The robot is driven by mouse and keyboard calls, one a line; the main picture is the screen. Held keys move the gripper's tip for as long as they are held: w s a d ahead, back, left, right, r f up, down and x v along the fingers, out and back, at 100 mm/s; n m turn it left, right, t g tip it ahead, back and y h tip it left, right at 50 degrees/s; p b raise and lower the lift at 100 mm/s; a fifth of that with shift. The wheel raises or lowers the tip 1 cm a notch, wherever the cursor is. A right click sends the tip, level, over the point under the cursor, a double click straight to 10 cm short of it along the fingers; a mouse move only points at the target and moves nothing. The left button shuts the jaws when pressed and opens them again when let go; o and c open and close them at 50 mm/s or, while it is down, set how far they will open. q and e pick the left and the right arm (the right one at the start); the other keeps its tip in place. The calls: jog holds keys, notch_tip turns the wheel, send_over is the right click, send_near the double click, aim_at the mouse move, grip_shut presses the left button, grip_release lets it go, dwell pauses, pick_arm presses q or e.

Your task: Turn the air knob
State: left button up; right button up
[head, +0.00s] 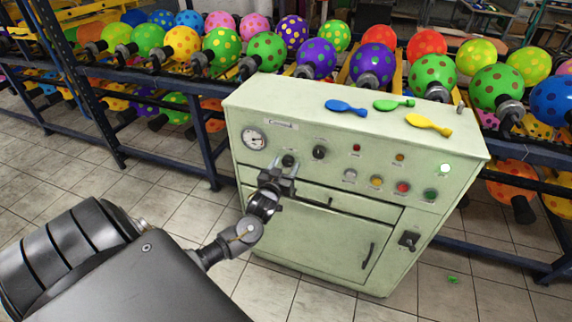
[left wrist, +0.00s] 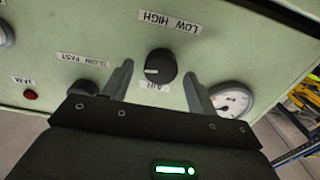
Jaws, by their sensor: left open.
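The air knob (left wrist: 160,66) is a round black knob with a light pointer mark, on the pale green front panel of the machine (head: 330,235). In the left wrist view a "LOW HIGH" label is beside it and an "AIR" label shows at its other side. My left gripper (head: 282,172) is open, its two fingers on either side of the knob in the left wrist view. I cannot tell whether they touch it. In the head view the same knob (head: 289,160) shows just above the gripper. My right gripper is not in view.
A pressure gauge (head: 253,138) is left of the knob, and a second black knob (head: 319,152) is right of it. Several coloured buttons follow. Balloon racks stand behind.

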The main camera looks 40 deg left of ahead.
pick_arm(q)
jog(key=shift+w+a, duration=0.1)
jog(key=shift+w, duration=0.2)
jog(key=c, duration=1)
jog(key=shift+o, duration=0.2)
